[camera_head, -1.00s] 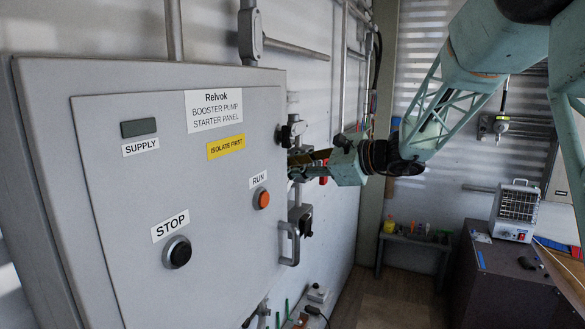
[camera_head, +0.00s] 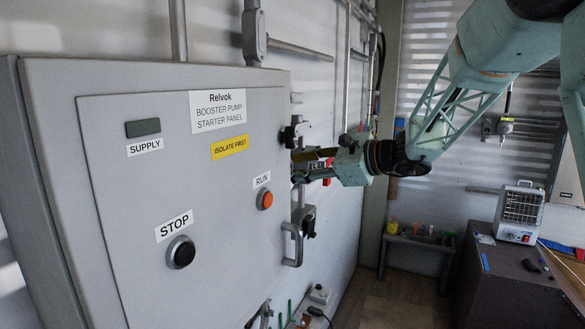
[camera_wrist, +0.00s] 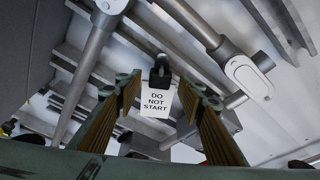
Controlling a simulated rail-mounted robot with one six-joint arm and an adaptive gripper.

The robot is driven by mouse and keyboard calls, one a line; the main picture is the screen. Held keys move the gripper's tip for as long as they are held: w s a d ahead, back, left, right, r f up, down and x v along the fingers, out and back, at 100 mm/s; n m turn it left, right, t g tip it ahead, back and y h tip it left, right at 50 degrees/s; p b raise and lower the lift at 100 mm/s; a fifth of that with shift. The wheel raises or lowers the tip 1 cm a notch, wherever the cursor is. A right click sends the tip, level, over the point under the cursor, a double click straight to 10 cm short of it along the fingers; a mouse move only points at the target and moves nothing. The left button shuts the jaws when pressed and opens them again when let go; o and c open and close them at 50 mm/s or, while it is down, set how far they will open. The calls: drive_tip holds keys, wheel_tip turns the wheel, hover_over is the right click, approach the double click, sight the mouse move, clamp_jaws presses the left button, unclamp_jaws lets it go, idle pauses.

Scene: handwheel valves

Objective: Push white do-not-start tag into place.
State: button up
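The white tag (camera_wrist: 156,103) reads DO NOT START in the wrist view. It hangs below a black fitting (camera_wrist: 160,72), its printed face toward the camera. My gripper (camera_wrist: 160,88) is open, with one ribbed finger on each side of the tag in that picture. Gaps show between the tag and both fingers; how far the tag lies beyond the fingertips is hard to tell. In the head view my gripper (camera_head: 308,162) is beside the right edge of the starter panel (camera_head: 110,175), near the wall. I cannot make out the tag there.
The panel door has a handle (camera_head: 292,244), an orange RUN button (camera_head: 265,200) and a black STOP button (camera_head: 181,252). Conduits (camera_wrist: 98,62) run along the wall around my gripper. A heater (camera_head: 519,212) stands on a dark cabinet at the right, away from the arm.

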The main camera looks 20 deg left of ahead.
drive_tip(key=v, duration=1.1)
idle(0.6)
drive_tip(key=s+d+f+n+g+h+b, duration=0.1)
drive_tip(key=s+d+f+n+h, duration=0.15)
drive_tip(key=s+d, duration=0.45)
drive_tip(key=s+d+f+n+h+b, duration=0.2)
drive_tip(key=s+d+n, duration=0.1)
drive_tip(key=s, duration=0.8)
drive_tip(key=s+d+f+n+g+h+b, duration=0.1)
drive_tip(key=s+d+f+n+h, duration=0.15)
drive_tip(key=s+d, duration=0.5)
drive_tip(key=s+d+f+n+h+b, duration=0.1)
drive_tip(key=s+d+f, duration=0.3)
drive_tip(key=s+d, duration=0.4)
drive_tip(key=s+d+f+n+t+h+b, duration=0.1)
drive_tip(key=s+d+f+n+h+b, duration=0.1)
drive_tip(key=s+d, duration=0.6)
drive_tip(key=s+d+f+n+t+h+b, duration=0.1)
drive_tip(key=s+d+f+n+h+b, duration=0.1)
drive_tip(key=s+d+f, duration=0.4)
drive_tip(key=s+d+n+h, duration=0.1)
drive_tip(key=s+d+h, duration=0.1)
drive_tip(key=s, duration=0.1)
drive_tip(key=shift+f+n+h, duration=0.25)
drive_tip(key=shift+n+h, duration=0.05)
